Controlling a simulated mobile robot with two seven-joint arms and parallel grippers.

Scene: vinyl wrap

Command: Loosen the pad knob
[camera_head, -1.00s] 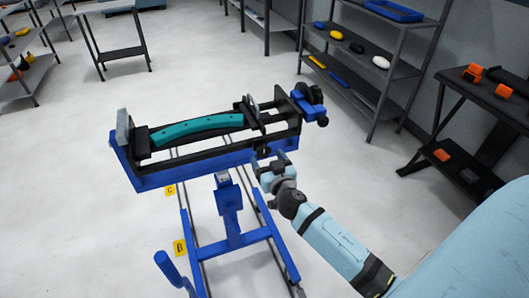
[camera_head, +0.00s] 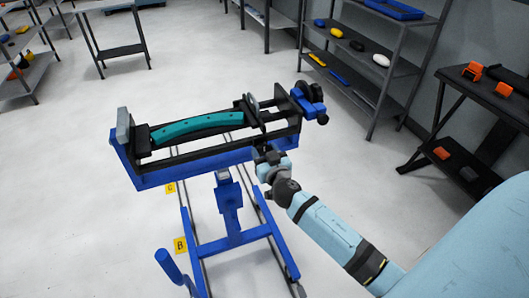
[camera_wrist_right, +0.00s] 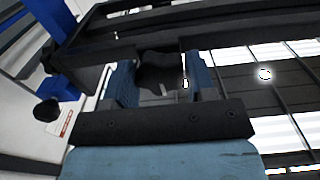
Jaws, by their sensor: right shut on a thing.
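A blue stand with a black frame (camera_head: 220,150) holds a curved teal pad (camera_head: 198,127). The black pad knob (camera_head: 266,153) is on the near side of the frame, toward its right end. In the right wrist view the knob (camera_wrist_right: 158,68) is dark and lobed and sits between the two blue-grey fingers. My right gripper (camera_head: 271,161) is shut on this knob; it also shows in the right wrist view (camera_wrist_right: 161,84). The fingers partly hide the knob in the head view. My left gripper is not in view.
A blue clamp with a black knob (camera_head: 309,102) is at the frame's right end. A grey shelf (camera_head: 375,65) with several small items stands behind at right, a dark table (camera_head: 505,100) at far right.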

